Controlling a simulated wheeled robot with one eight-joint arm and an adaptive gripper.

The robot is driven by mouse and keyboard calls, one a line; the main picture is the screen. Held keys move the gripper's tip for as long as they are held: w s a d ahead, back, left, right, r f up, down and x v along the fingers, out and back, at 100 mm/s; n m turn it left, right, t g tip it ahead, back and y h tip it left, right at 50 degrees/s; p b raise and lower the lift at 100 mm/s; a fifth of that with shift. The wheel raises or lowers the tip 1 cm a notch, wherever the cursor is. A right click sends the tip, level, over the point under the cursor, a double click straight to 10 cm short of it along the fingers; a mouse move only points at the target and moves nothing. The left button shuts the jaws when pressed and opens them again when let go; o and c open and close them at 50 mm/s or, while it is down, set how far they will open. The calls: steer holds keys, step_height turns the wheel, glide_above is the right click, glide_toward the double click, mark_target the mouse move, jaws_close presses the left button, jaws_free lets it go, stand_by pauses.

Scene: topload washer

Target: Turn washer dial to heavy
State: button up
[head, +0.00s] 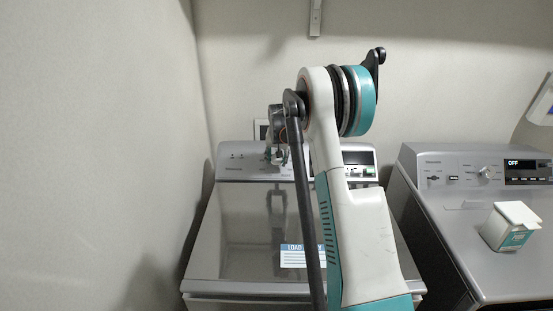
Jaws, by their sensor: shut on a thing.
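The washer (235,235) stands in front of me with its lid closed and its control panel (235,160) along the back edge. My gripper (277,157) is at this panel, left of its middle, pointing down at it. It is shut on what appears to be the washer dial. The dial is hidden by the gripper, so its setting cannot be read. My arm covers the middle of the panel and part of the lid. A lit display shows to the right of my arm.
A second machine (450,230) stands at the right, with its own knob (487,172) and a display (527,170) reading OFF. A small white and teal box (509,229) sits on it. A label (300,256) lies on the washer lid. A wall is close on the left.

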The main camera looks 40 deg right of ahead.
steer(key=m, duration=0.2)
steer(key=m+t+b, duration=0.1)
steer(key=m, duration=0.2)
steer(key=shift+s+d+f+y, duration=0.15)
steer(key=shift+s+y, duration=0.05)
steer(key=shift+y, duration=0.2)
steer(key=m+t+b, duration=0.1)
steer(key=m, duration=0.1)
steer(key=m+t, duration=0.1)
steer(key=m, duration=0.2)
steer(key=shift+s+m+b, duration=0.15)
steer(key=shift+m+b, duration=0.15)
steer(key=shift+b, duration=0.05)
steer(key=shift+m, duration=0.3)
steer(key=o, duration=1.1)
steer(key=shift+c, duration=0.2)
steer(key=v, duration=1.2)
